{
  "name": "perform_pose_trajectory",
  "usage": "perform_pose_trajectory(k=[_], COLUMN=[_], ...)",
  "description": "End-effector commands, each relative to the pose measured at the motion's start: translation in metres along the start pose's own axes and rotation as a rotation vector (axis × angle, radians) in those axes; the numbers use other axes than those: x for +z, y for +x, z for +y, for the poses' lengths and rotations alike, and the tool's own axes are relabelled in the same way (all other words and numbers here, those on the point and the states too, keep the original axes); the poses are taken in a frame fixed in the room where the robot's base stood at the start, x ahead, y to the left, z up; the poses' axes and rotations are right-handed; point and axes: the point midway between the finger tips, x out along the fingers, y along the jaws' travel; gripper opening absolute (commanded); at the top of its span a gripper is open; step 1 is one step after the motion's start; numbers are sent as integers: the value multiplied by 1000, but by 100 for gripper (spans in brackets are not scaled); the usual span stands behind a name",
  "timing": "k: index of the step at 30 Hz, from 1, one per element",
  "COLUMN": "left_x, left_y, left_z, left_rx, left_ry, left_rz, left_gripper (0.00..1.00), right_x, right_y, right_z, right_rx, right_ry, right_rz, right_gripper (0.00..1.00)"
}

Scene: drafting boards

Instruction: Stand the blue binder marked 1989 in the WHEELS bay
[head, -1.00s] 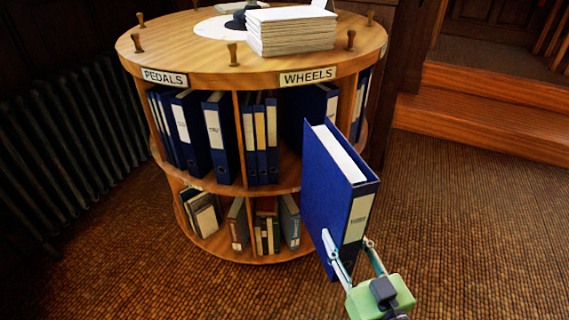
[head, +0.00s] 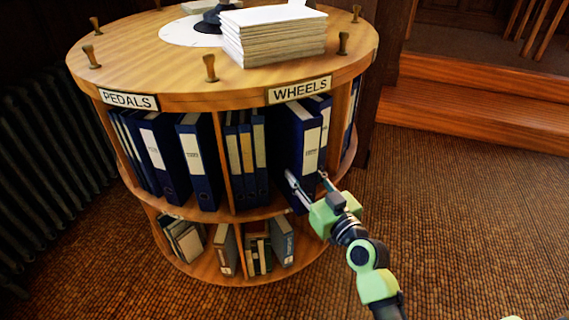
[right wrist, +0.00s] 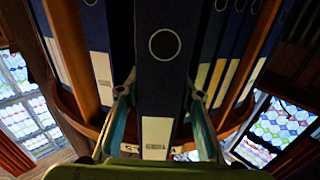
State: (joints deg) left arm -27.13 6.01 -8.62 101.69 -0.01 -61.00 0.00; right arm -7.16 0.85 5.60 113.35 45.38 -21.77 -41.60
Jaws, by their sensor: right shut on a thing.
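My right gripper (head: 307,178) is shut on the spine of a blue binder (head: 295,135) with a pale label. The binder is upright, spine outward, within the bay under the WHEELS sign (head: 300,90) on the round wooden stand. Its lower end is at the upper shelf's front edge; I cannot tell whether it rests on the shelf. In the right wrist view the binder (right wrist: 161,80) sits between the two fingers, with blue binders on both sides. The year on its label is too small to read.
Several slim binders (head: 246,150) stand left in the same bay, and another blue binder (head: 322,112) stands close on the right. The PEDALS bay (head: 128,101) holds more binders. Books (head: 257,255) fill part of the lower shelf. A paper stack (head: 272,36) lies on top.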

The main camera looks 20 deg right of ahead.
Motion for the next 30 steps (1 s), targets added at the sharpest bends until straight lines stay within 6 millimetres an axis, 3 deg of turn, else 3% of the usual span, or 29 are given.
perform_pose_trajectory(k=[6,12,20,30], left_x=[-3,-7,-11,-27], left_y=[-5,-12,-19,-64], left_z=[0,0,-1,-4], left_rx=[0,0,-1,-7], left_ry=[-1,-1,-2,-7], left_rz=[4,7,9,37], left_gripper=[51,51,51,51], right_x=[-4,-3,2,30], right_y=[52,86,96,96], right_z=[0,0,0,0], right_rx=[1,1,0,2], right_ry=[3,1,0,0], right_rz=[9,8,6,5], right_gripper=[0,0,0,0])
